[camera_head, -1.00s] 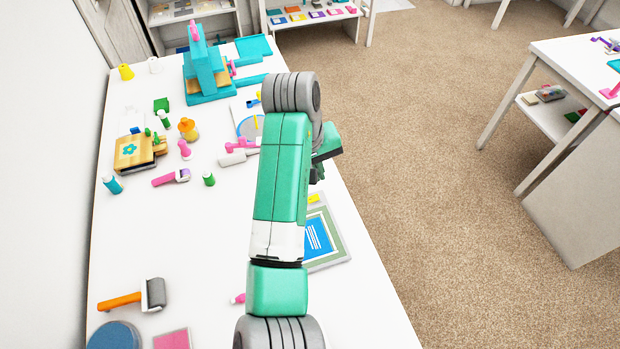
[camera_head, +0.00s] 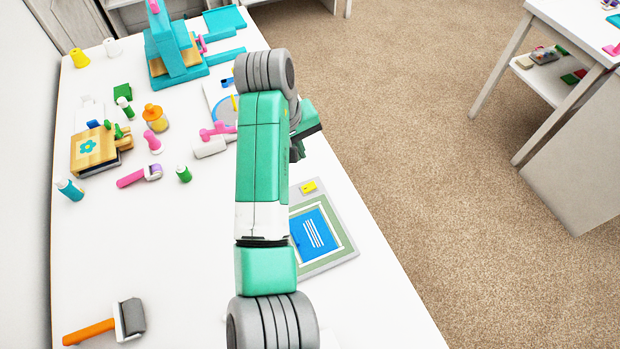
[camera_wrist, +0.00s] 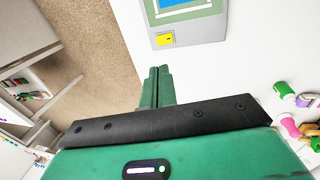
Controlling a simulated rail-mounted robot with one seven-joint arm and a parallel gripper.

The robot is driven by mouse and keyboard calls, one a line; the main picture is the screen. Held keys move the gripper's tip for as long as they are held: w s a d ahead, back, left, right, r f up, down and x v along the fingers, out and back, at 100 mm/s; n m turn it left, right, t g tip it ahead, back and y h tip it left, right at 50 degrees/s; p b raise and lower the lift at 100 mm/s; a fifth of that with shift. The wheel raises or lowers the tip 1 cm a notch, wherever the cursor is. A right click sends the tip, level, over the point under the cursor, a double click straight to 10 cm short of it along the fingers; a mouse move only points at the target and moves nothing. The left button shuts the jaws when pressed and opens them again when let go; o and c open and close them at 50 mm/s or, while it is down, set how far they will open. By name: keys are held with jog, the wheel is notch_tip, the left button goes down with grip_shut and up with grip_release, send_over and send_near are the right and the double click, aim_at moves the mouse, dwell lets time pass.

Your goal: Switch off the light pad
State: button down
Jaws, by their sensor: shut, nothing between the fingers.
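The light pad (camera_head: 345,258) lies on the white table near its right edge. It is a grey panel with a green-bordered blue sheet on top and a yellow switch (camera_head: 308,187) at its far corner. My arm covers its left side in the head view. In the wrist view the pad (camera_wrist: 212,32) is at the top, with the yellow switch (camera_wrist: 165,39) on its near corner. My gripper (camera_wrist: 158,72) is shut and empty, just below the switch in that picture and apart from it. I cannot tell whether the pad is lit.
A teal press (camera_head: 175,60) stands at the far end of the table. A wooden book-like block (camera_head: 95,150), small bottles and pink tools lie on the left. A roller with an orange handle (camera_head: 105,325) is near the front. Carpet lies beyond the table's right edge.

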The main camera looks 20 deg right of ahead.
aim_at(313, 186)
jog(key=b+x, duration=0.6)
jog(key=x, duration=0.8)
